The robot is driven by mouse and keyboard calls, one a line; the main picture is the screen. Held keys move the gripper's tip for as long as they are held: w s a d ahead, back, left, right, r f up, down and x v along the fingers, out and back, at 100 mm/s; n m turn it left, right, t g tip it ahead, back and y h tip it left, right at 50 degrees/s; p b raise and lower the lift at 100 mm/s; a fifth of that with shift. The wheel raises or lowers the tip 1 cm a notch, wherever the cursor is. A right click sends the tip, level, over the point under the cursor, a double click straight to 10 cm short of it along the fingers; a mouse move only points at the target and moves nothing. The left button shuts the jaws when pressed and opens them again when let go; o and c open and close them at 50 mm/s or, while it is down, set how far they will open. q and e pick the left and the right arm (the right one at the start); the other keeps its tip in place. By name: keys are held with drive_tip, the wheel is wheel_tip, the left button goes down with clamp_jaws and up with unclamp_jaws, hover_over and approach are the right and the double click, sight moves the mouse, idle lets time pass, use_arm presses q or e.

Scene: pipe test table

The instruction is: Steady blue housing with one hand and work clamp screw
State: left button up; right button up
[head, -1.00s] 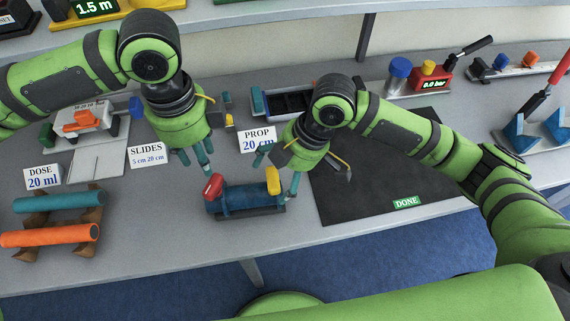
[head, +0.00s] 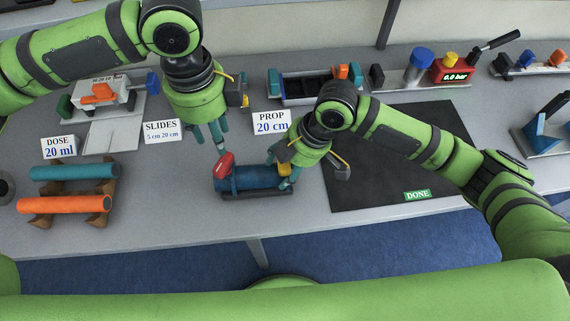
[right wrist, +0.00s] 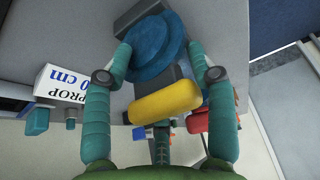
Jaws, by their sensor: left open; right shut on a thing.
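The blue housing (head: 250,179) lies on its dark base near the table's front edge. A red clamp part (head: 224,165) stands at its left end, and a yellow one (head: 285,168) at its right end is partly hidden by my right gripper. My right gripper (head: 279,171) is shut on the housing's right end; in the right wrist view its fingers lie on both sides of the round blue end (right wrist: 155,48), with the yellow part (right wrist: 165,103) between them and the red part (right wrist: 210,127) beyond. My left gripper (head: 220,146) is open and empty, just above the red part.
A PROP sign (head: 271,122) stands just behind my right gripper, and a SLIDES sign (head: 161,131) at left. Teal and orange tubes (head: 65,204) rest on a wooden rack at far left. A black mat (head: 400,150) with a DONE label lies clear at right.

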sight(226, 163)
use_arm(q)
drive_tip(key=shift+o, duration=1.2)
drive_tip(key=shift+s+d+f+n, duration=0.1)
drive_tip(key=shift+f+n, duration=1.5)
drive_tip(key=shift+n, duration=1.6)
drive_tip(key=shift+s+a+f+n, duration=0.1)
drive_tip(key=shift+f+n, duration=1.45)
drive_tip(key=shift+n, duration=1.65)
drive_tip(key=shift+s+d+f+n, duration=0.1)
drive_tip(key=shift+f+n, duration=1.5)
drive_tip(key=shift+n, duration=1.6)
drive_tip(key=c, duration=1.2)
drive_tip(key=shift+o, duration=0.2)
drive_tip(key=shift+d+n+y, duration=0.1)
drive_tip(key=shift+n+y, duration=0.2)
drive_tip(key=shift+n, duration=1.5)
